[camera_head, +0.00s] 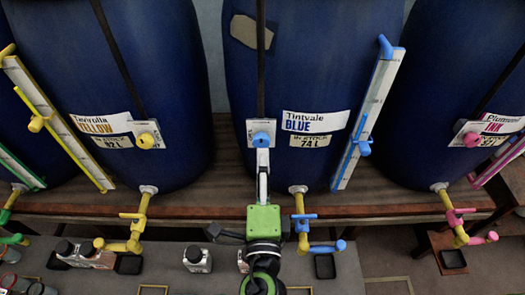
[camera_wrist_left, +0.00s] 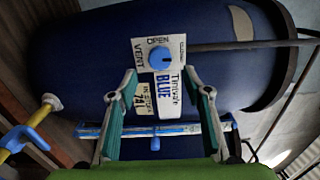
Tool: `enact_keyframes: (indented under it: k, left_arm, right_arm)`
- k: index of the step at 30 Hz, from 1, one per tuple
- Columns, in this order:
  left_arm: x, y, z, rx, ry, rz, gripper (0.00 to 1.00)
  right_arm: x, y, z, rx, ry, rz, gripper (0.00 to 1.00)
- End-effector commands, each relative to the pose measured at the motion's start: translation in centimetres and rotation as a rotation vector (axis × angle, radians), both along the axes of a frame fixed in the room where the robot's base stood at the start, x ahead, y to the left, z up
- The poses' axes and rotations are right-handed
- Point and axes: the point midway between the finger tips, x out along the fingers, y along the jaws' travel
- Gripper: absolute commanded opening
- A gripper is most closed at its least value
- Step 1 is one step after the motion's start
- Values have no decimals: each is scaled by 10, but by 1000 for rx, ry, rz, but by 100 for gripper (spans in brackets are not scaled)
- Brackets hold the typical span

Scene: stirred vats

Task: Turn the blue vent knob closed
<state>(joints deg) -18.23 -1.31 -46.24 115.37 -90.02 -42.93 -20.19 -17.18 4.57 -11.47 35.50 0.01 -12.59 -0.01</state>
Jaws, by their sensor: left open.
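The blue vent knob (camera_head: 262,138) sits on a white plate on the front of the blue vat (camera_head: 300,60) labelled Tintvale BLUE. In the left wrist view the knob (camera_wrist_left: 159,58) lies ahead of and centred between my fingers, with "OPEN" and "VENT" printed on the plate (camera_wrist_left: 146,45) around it. My left gripper (camera_head: 263,158) is open and empty, its tips just below the knob in the head view. In the left wrist view its fingers (camera_wrist_left: 160,80) are spread wider than the knob. I cannot tell whether they touch anything. My right gripper is not in view.
A slanted gauge with blue fittings (camera_head: 369,115) stands right of the knob. A blue-handled tap (camera_head: 301,222) is below. The yellow vat's knob (camera_head: 146,140) and the ink vat's knob (camera_head: 471,139) are on either side. A wooden shelf (camera_head: 220,198) carries the vats.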

Motion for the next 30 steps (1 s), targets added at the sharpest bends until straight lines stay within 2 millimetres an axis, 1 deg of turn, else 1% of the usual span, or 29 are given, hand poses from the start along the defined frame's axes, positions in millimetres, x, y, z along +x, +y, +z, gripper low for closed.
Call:
enact_keyframes:
  k: [1,3,6,10,14,30]
  left_arm:
    - [-11,0,-2,1,4,-1,45]
    - [-24,0,-1,0,3,-2,45]
    - [-38,0,-1,1,2,0,45]
    - [-48,0,0,1,0,0,45]
    - [-51,0,0,-1,-1,1,45]
    - [-50,0,0,0,0,1,45]
  right_arm:
    - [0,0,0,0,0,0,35]
    - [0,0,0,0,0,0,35]
    - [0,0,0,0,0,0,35]
    - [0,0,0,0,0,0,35]
    - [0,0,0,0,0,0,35]
    - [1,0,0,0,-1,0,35]
